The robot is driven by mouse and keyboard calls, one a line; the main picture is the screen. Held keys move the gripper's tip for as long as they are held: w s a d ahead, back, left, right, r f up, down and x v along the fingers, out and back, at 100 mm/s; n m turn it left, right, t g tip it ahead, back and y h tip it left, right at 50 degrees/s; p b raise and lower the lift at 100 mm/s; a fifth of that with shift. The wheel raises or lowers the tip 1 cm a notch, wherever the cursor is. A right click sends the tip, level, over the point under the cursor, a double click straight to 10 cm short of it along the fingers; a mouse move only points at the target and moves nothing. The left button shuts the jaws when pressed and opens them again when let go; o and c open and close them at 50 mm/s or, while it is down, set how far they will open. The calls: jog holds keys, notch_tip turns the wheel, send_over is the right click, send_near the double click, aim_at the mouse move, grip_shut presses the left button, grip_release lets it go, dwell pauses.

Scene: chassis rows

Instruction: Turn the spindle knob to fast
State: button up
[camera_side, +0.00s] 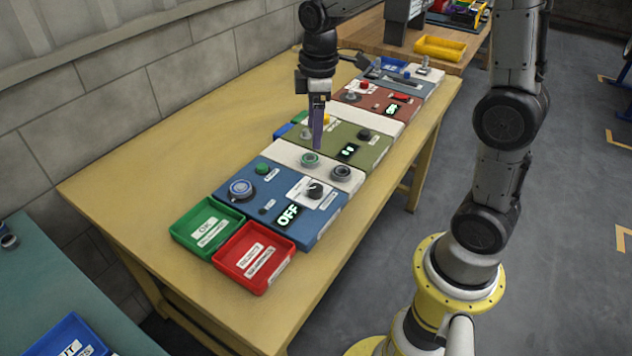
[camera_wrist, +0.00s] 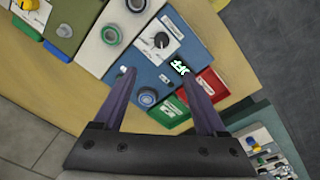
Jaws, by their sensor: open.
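A black knob (camera_side: 314,190) sits on a white dial plate on the blue panel (camera_side: 262,214), beside a lit display (camera_side: 288,215) reading OFF. I cannot read the plate's label to confirm it is the spindle knob. In the wrist view this knob (camera_wrist: 161,41) is at upper centre, beyond the fingertips, with the display (camera_wrist: 180,67) to its lower right. My gripper (camera_side: 317,146) hangs fingers down above the panel row, apart from the knob. In the wrist view my gripper (camera_wrist: 156,76) is open with nothing between its fingers.
A green tray (camera_side: 205,226) and a red tray (camera_side: 254,259) stand at the near end of the row. A cream panel with round rings (camera_side: 310,160) lies beyond. The table's left side is clear.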

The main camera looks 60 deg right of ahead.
aim_at(316, 187)
jog(key=shift+g, duration=0.4)
jog(key=f, duration=1.6)
jog(key=shift+w+d+f, duration=0.1)
jog(key=shift+d, duration=0.2)
grip_shut()
